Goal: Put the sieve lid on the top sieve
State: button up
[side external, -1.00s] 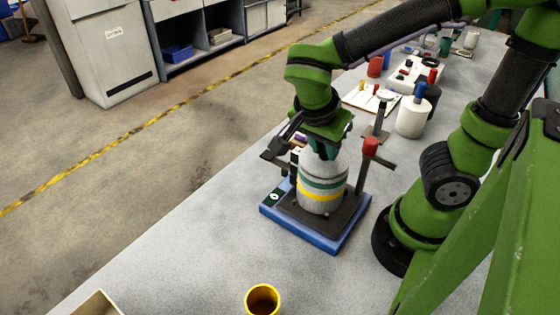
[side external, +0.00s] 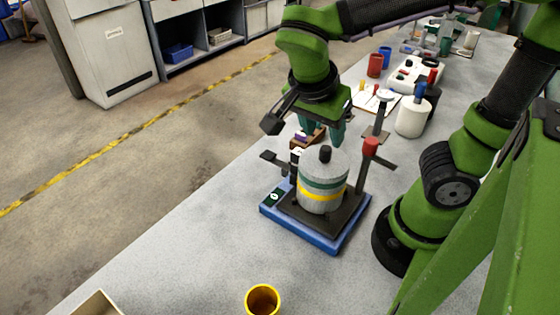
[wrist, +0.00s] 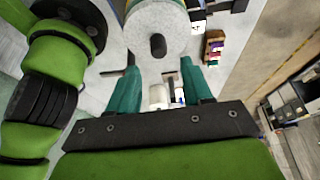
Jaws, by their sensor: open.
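The sieve lid (side external: 325,162) is a light grey disc with a dark knob. It sits on top of the sieve stack (side external: 322,188), which has grey, green and yellow bands. The lid looks level in the side view; I cannot tell whether it is fully seated. The stack stands on a dark plate over a blue base (side external: 300,229). My gripper (side external: 322,133) is open and empty, above and behind the lid, apart from the knob. In the wrist view the lid (wrist: 157,27) shows at the top, beyond the open teal fingers (wrist: 170,82).
A post with a red knob (side external: 370,147) rises right of the stack, with dark clamp arms at both sides. A white bottle (side external: 411,117) with a blue top stands behind. A yellow cup (side external: 262,300) stands at the front. The table left of the base is clear.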

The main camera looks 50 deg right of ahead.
jog(key=v, duration=0.7)
jog(key=w+d+f+n+t+y, duration=0.1)
jog(key=d+n+t+y, duration=0.1)
jog(key=n, duration=0.5)
jog(key=w+d+f+n+t+y, duration=0.1)
jog(key=d+f+n+t+y, duration=0.1)
jog(key=n+t+y, duration=0.2)
jog(key=n+t, duration=0.1)
jog(key=n, duration=0.2)
jog(key=shift+d+f+y, duration=0.3)
jog(key=shift+d, duration=0.1)
